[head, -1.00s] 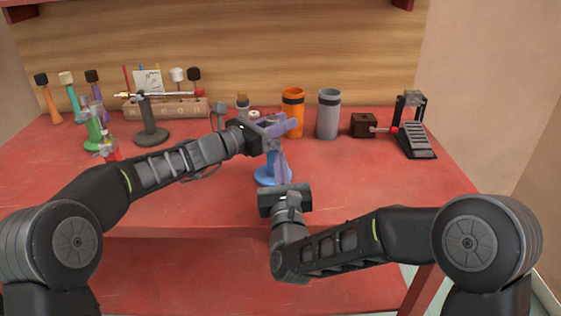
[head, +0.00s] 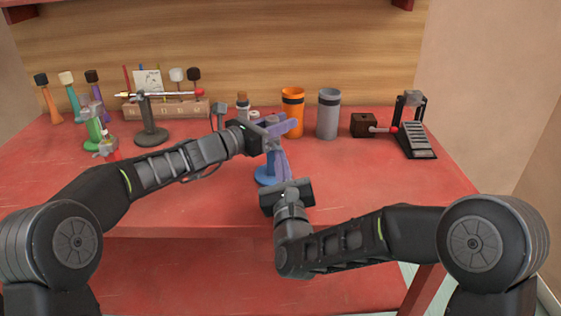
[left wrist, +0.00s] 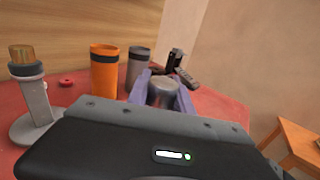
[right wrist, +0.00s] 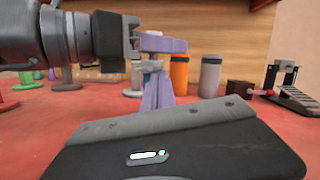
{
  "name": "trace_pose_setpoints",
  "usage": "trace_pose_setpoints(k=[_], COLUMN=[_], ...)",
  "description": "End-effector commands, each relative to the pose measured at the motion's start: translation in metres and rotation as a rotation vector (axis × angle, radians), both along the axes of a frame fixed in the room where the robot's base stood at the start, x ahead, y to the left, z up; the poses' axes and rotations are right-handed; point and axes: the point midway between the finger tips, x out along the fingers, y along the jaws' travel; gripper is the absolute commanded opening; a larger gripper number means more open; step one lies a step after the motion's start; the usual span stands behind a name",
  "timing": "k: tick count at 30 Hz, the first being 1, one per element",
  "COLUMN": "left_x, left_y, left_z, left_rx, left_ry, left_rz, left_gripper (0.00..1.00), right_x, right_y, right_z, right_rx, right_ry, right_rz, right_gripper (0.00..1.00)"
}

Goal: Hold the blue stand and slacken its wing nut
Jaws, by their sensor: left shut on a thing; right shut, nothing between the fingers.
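The blue stand (head: 264,176) is upright near the middle of the table, its round base partly hidden by my right gripper. My left gripper (head: 287,128) is shut on the stand's grey top; the left wrist view shows this grey cylinder (left wrist: 162,90) between the purple fingers. My right gripper (head: 279,163) is low on the near side, shut and empty, its purple fingers pointing up in front of the stand.
Behind are an orange cup (head: 292,116) and a grey cup (head: 328,114). To the right are a brown box (head: 364,125) with a crank and a black pedal (head: 415,140). At left are a dark stand (head: 151,134) with a stick and several mallets. The front right table is clear.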

Motion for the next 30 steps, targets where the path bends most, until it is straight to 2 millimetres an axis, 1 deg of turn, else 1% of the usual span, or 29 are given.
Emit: trace_pose_setpoints(k=[30], left_x=[-0.0001], left_y=[-0.0002], left_z=[-0.0003], left_rx=[0.001], left_ry=[0.001], left_rz=[0.0], left_gripper=[0.0], right_x=[0.0001], right_y=[-0.0041], right_z=[0.0051], right_rx=[-0.251], right_ry=[-0.013], right_rz=[0.0], right_gripper=[0.0])
